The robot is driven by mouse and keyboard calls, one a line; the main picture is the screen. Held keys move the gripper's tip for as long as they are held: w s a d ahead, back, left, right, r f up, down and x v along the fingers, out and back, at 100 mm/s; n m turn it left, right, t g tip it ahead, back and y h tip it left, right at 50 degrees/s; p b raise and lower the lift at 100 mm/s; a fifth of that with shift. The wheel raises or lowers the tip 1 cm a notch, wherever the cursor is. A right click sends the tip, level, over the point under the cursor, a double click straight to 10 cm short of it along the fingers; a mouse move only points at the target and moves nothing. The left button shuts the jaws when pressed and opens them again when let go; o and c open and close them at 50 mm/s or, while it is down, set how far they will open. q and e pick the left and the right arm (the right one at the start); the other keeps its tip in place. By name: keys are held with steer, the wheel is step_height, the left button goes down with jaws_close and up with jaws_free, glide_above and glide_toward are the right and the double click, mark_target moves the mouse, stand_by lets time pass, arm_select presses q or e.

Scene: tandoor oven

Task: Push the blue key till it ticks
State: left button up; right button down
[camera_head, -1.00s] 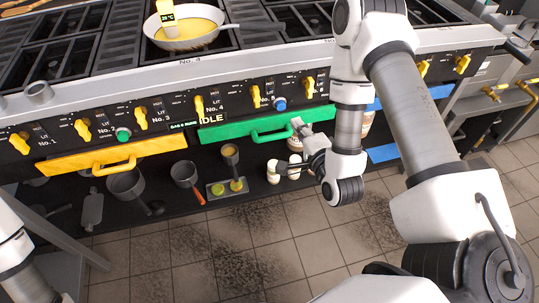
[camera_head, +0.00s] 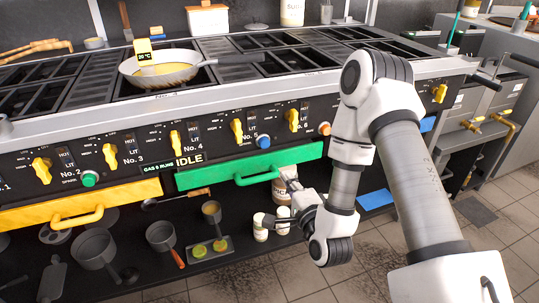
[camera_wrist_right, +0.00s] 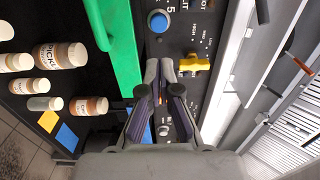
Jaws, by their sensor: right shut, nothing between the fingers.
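The blue key (camera_head: 264,142) is a round blue button on the black front panel, above the green drawer handle. In the right wrist view the blue key (camera_wrist_right: 158,21) lies beyond my fingertips, near the top. A yellow knob (camera_wrist_right: 194,63) is just right of the fingertips there. My left gripper is out of view.
The green drawer (camera_head: 220,174) and its bar handle stick out beside the gripper. A yellow drawer (camera_head: 140,200) is to the left. A pan (camera_head: 185,72) sits on the hob. Jars (camera_head: 260,228) and pots (camera_head: 160,236) stand on the shelf below.

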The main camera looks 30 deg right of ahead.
steer(key=w+f+b, duration=0.1)
steer(key=w+b, duration=0.1)
steer(key=b, duration=0.4)
glide_toward(266, 144)
steer(key=x, duration=0.6)
steer(key=shift+w+d+f, duration=0.1)
steer(key=shift+w+f, duration=0.1)
steer(key=shift+w, duration=0.05)
steer(key=shift+w+d, duration=0.1)
steer(key=shift+w, duration=0.25)
steer(key=shift+b+x, duration=0.4)
steer(key=shift+x, duration=0.55)
steer(key=shift+r, duration=0.15)
